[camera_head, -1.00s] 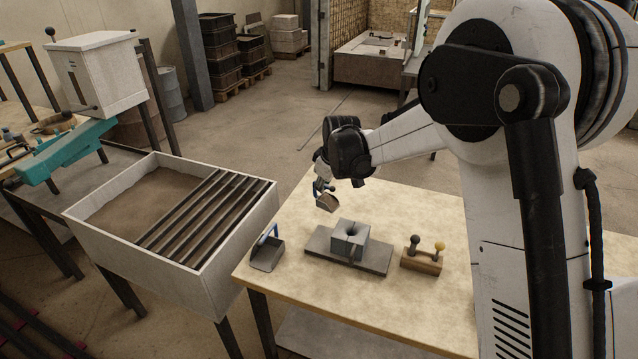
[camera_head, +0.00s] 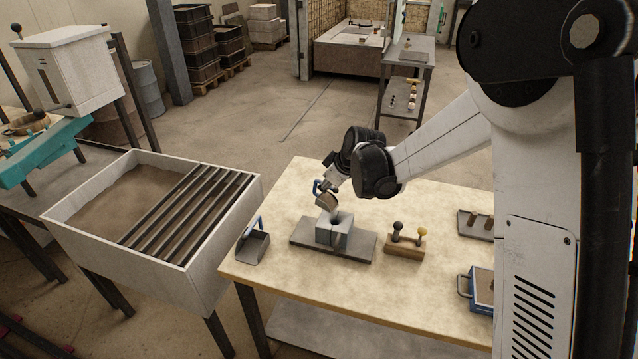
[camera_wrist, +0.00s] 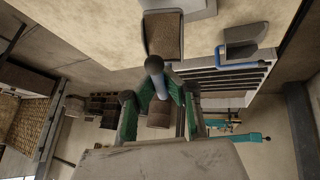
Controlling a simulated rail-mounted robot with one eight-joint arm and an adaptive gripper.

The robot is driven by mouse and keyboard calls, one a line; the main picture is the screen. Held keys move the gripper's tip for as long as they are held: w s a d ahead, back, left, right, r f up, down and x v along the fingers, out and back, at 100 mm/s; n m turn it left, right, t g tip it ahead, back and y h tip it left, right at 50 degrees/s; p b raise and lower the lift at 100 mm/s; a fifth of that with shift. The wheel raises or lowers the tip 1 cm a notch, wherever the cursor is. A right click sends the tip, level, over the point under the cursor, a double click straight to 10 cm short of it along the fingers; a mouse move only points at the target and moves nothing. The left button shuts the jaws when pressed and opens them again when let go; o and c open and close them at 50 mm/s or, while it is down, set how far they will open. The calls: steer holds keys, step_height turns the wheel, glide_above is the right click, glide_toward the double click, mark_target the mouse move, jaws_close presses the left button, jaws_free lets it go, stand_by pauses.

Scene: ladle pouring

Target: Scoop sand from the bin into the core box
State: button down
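My gripper (camera_head: 323,187) is shut on the blue handle of a scoop (camera_head: 327,203). The scoop is tilted, with its mouth down toward the core box, just above it. In the wrist view my green-sided fingers (camera_wrist: 160,98) close around the handle, and brown sand shows in the scoop (camera_wrist: 163,36). The grey core box (camera_head: 333,233) stands on a dark flat plate (camera_head: 303,238) on the table. The sand level inside it cannot be made out. The sand bin (camera_head: 85,247) stands at the left, with brown sand (camera_head: 125,200) beside its slatted grate.
A second blue-handled scoop (camera_head: 254,247) lies at the table's left edge. A wooden block with two knobs (camera_head: 404,247) sits right of the core box. A blue-edged box (camera_head: 482,288) and a small tray (camera_head: 476,224) lie farther right. The table (camera_head: 300,290) is clear in front.

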mark_target(338, 190)
steer(key=shift+s+d+t+y, duration=0.3)
steer(key=shift+d+t+y, duration=0.1)
steer(key=shift+d+y, duration=0.35)
steer(key=shift+s+r+y+b, duration=0.1)
steer(key=shift+y+b, duration=0.25)
steer(key=shift+a, duration=0.1)
steer(key=shift+t+b, duration=0.3)
steer(key=shift+b, duration=0.05)
steer(key=shift+s+d+f+y+b, duration=0.2)
steer(key=shift+d+y+b, duration=0.15)
steer(key=shift+b, duration=0.2)
steer(key=shift+s+d+m+t+y+b, duration=0.15)
steer(key=shift+d+m+t+y+b, duration=0.3)
steer(key=shift+b, duration=0.75)
steer(key=shift+s+d+t+y+b, duration=0.25)
steer(key=shift+d+t+y+b, duration=0.35)
steer(key=shift+b, duration=0.65)
steer(key=shift+s+f+y+b, duration=0.15)
steer(key=shift+y+b, duration=0.25)
steer(key=shift+b, duration=0.3)
steer(key=shift+s+d+t+y+b, duration=0.2)
steer(key=shift+d+t+y+b, duration=0.3)
steer(key=shift+b, duration=0.65)
